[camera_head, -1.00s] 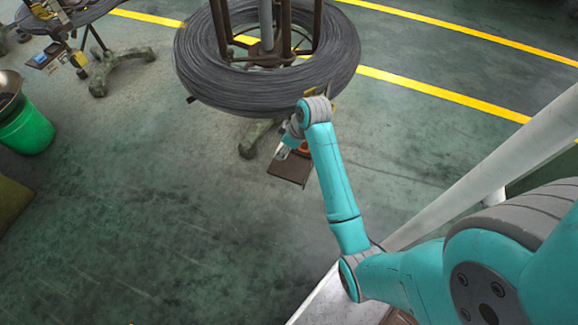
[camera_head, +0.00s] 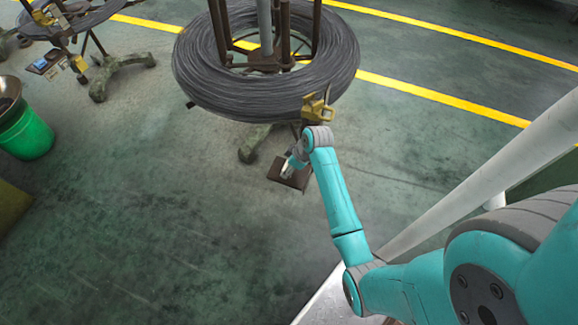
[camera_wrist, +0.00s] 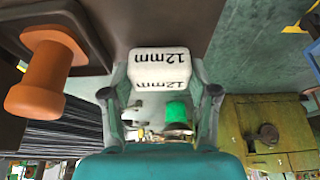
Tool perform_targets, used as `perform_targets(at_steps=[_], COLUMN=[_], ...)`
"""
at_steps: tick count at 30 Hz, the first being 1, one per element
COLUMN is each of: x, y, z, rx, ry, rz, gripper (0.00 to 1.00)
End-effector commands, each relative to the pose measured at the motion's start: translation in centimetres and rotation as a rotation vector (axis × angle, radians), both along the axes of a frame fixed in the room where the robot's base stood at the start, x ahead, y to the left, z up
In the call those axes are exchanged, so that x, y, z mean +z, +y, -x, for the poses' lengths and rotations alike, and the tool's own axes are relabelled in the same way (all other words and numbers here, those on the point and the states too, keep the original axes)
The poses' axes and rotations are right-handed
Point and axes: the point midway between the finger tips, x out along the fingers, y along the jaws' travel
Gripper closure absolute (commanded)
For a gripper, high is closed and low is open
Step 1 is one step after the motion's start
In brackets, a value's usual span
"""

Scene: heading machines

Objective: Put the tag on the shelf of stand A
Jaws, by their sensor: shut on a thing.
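The tag (camera_wrist: 160,66) is a white block marked "12mm", held between the two fingers of my gripper (camera_wrist: 160,88) in the wrist view. In the head view my gripper (camera_head: 288,170) is small and low over a brown shelf (camera_head: 296,182) on the near stand. The shelf also fills the upper part of the wrist view (camera_wrist: 150,22), beyond the tag. I cannot tell whether the tag touches it. The near stand carries a large dark wire coil (camera_head: 215,90). No letter naming the stand is readable.
An orange knobbed part (camera_wrist: 48,75) is close to my gripper's left in the wrist view. A yellow clamp (camera_head: 318,108) is at the coil's front edge, by my wrist. Another coil stand (camera_head: 110,80) and a green bin (camera_head: 27,135) are at left. Floor in front is clear.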

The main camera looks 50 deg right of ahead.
Motion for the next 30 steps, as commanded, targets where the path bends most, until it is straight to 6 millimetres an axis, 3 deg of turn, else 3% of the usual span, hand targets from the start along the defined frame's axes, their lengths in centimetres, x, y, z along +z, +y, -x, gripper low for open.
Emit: perform_targets(at_steps=[11, 12, 23, 30], x=[-0.4, -0.4, -0.2, 2.6], y=[0.0, 0.0, 0.0, -0.5], z=[0.0, 0.0, 0.0, 1.0], rx=[0.000, 0.000, 0.000, -0.002], ry=[-0.001, -0.001, -0.001, -0.004], rz=[0.001, 0.001, 0.001, 0.002], gripper=[0.75, 0.31, 0.30, 0.30])
